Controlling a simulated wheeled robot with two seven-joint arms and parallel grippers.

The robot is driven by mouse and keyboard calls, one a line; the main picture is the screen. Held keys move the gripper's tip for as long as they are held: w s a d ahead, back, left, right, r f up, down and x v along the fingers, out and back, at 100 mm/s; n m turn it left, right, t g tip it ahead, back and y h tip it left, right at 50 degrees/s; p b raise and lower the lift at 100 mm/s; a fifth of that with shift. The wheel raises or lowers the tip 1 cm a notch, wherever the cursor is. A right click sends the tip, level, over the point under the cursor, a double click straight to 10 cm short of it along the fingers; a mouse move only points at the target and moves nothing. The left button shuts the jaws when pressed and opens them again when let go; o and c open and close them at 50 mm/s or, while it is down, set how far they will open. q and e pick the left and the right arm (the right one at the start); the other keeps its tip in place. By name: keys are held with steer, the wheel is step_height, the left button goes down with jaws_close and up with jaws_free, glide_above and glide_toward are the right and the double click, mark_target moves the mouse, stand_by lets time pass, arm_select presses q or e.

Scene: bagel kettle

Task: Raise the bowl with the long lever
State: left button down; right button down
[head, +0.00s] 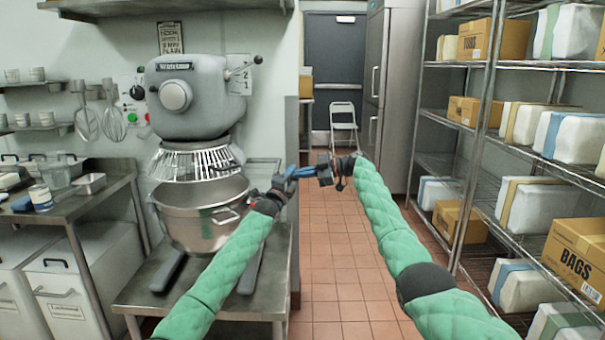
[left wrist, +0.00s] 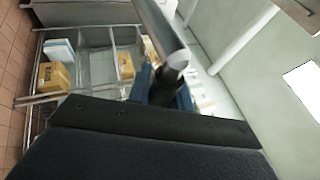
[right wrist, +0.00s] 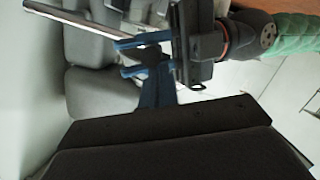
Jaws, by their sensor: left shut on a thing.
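The steel bowl (head: 195,220) sits low on the grey mixer (head: 190,95), with the wire guard (head: 190,163) above it. The long lever is a metal rod with a black end; it shows in the left wrist view (left wrist: 160,28) and the right wrist view (right wrist: 82,24). My left gripper (head: 284,181) is shut on the lever's black end, right of the bowl. My right gripper (head: 296,172) is close beside it, pointing left.
A short lever with a black knob (head: 257,60) is on the mixer's head. A steel table (head: 80,205) stands left, and shelves with boxes (head: 487,150) stand right. The tiled floor (head: 335,250) between is clear back to a white chair (head: 343,118).

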arm_select(q)
steer(key=c, duration=1.3)
jaws_free()
steer(key=shift+r, duration=0.5)
steer(key=shift+f, duration=0.1)
arm_select(e)
steer(key=shift+f, duration=0.5)
arm_select(q)
steer(key=shift+f, duration=0.1)
